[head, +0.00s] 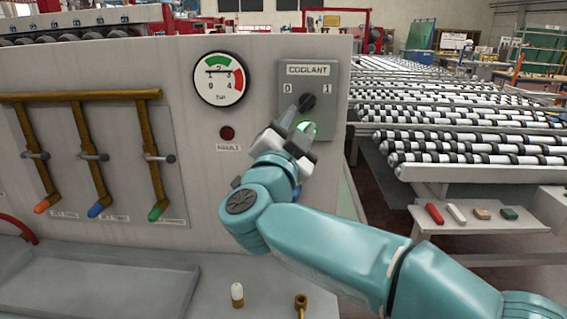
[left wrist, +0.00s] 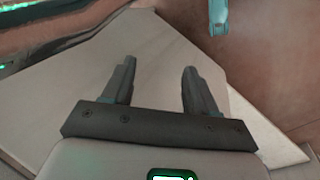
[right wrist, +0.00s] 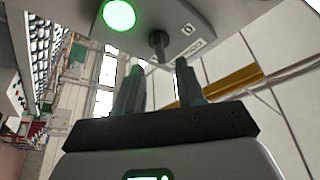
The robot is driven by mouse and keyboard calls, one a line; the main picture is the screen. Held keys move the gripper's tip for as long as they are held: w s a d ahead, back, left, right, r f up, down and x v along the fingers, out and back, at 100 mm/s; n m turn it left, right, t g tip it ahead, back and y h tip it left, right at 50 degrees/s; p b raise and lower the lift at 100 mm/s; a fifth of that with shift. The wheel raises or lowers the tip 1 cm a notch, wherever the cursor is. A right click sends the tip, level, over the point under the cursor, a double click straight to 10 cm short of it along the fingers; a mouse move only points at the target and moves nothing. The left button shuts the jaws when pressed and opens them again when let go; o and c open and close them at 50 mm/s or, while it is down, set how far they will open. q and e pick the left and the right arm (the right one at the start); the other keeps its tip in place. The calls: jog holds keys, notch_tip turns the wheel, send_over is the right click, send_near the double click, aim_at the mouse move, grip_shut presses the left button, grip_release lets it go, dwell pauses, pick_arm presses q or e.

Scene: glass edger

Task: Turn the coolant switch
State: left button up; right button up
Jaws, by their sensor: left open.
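The coolant switch is a dark knob (head: 307,101) on a grey panel (head: 345,75) labelled COOLANT, with 0 at its left and 1 at its right. Which mark it points to I cannot tell. A green lamp (head: 307,127) glows below it, partly hidden by my right gripper. My right gripper (head: 296,126) is open just in front of and below the knob. In the right wrist view the knob (right wrist: 158,43) lies just beyond the gap between the fingertips, apparently not held. My left gripper (left wrist: 158,75) is open and empty in the left wrist view, away from the panel.
A pressure gauge (head: 219,79) and a dark red button (head: 227,133) are left of the panel. Several brown pipes with valve levers (head: 92,157) are further left. A roller conveyor (head: 450,115) stands at the right, with a small table (head: 480,219) before it.

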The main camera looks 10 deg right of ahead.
jog(key=b+v, duration=0.2)
jog(key=v, duration=0.8)
